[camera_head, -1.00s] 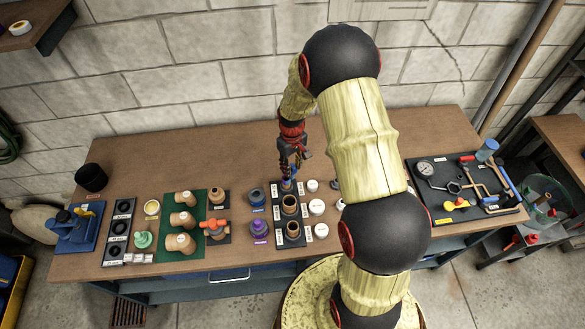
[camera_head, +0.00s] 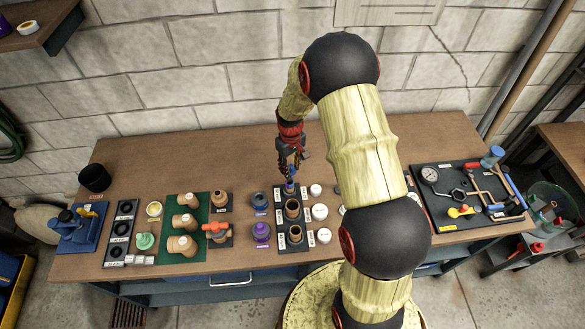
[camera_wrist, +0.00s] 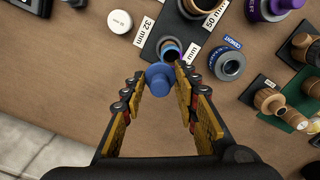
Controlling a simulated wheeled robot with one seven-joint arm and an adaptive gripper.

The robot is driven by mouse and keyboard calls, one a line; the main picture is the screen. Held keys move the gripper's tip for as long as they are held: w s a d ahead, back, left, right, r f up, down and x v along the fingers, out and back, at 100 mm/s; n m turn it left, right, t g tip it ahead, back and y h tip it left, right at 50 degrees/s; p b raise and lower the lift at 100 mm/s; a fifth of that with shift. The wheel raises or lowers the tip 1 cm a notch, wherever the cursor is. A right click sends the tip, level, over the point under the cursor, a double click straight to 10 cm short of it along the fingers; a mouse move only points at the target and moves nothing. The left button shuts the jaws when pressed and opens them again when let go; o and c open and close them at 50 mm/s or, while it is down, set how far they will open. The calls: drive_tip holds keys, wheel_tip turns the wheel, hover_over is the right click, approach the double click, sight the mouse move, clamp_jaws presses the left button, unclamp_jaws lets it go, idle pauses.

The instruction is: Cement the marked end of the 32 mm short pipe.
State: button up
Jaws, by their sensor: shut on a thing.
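My gripper (camera_wrist: 160,80) is shut on a blue dauber (camera_wrist: 158,76), seen between its two fingers in the wrist view. Just beyond the dauber, a small pipe (camera_wrist: 171,48) with a blue ring stands in the black rack (camera_wrist: 150,48) beside the "32 mm" label. The dauber is very close to this pipe; I cannot tell whether they touch. The cement can (camera_wrist: 228,62), grey with a blue ring and a "CEMENT" label, stands to the right. In the head view my gripper (camera_head: 290,180) is over the rack's far end and partly hides the small pipe.
Two wider brown pipes (camera_head: 292,207) (camera_head: 295,233) stand nearer in the rack. White caps (camera_head: 320,211) line its right side. A purple can (camera_head: 261,232) stands left. Fittings lie on a green mat (camera_head: 178,257), and tools on a black board (camera_head: 440,222). Bare bench lies behind the rack.

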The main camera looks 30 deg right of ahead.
drive_tip(key=shift+w+a, duration=0.2)
drive_tip(key=shift+a, duration=0.25)
drive_tip(key=shift+a, duration=0.25)
drive_tip(key=shift+w+a, duration=0.1)
drive_tip(key=shift+a, duration=0.05)
drive_tip(key=shift+s+a, duration=0.25)
drive_tip(key=shift+a, duration=0.45)
drive_tip(key=shift+s+a, duration=0.5)
drive_tip(key=shift+s, duration=0.3)
drive_tip(key=shift+s, duration=0.45)
drive_tip(key=shift+s+d, duration=0.1)
drive_tip(key=shift+s, duration=0.2)
drive_tip(key=shift+s+d+b, duration=0.3)
drive_tip(key=shift+s+d, duration=0.3)
